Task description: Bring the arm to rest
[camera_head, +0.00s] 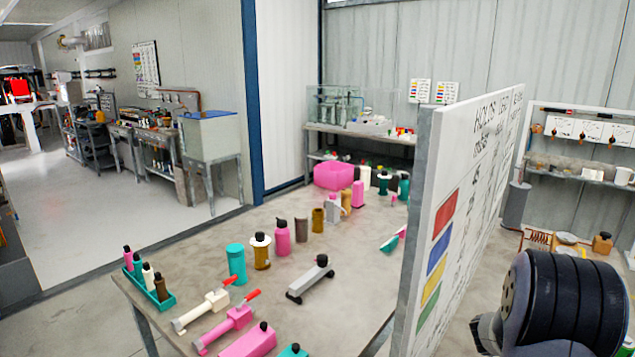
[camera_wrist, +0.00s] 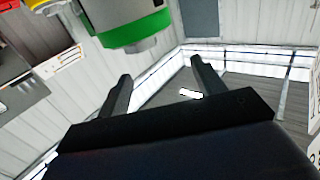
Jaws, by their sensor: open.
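My gripper (camera_wrist: 160,86) shows in the wrist view with its two dark fingers spread apart. Nothing is between the fingers. A green and white rounded thing (camera_wrist: 135,32) shows above the left finger in that view; I cannot tell what it is or how near it is. In the head view a dark ribbed part of my arm stands at the lower right, and my gripper's fingers are not visible there.
A worktable (camera_head: 215,255) holds several pink, teal and brown bottles and pump parts. A whiteboard (camera_head: 465,215) with coloured blocks stands upright between the table and my arm. A shelf (camera_head: 580,175) is at the right wall. Open floor (camera_head: 110,190) lies at the left.

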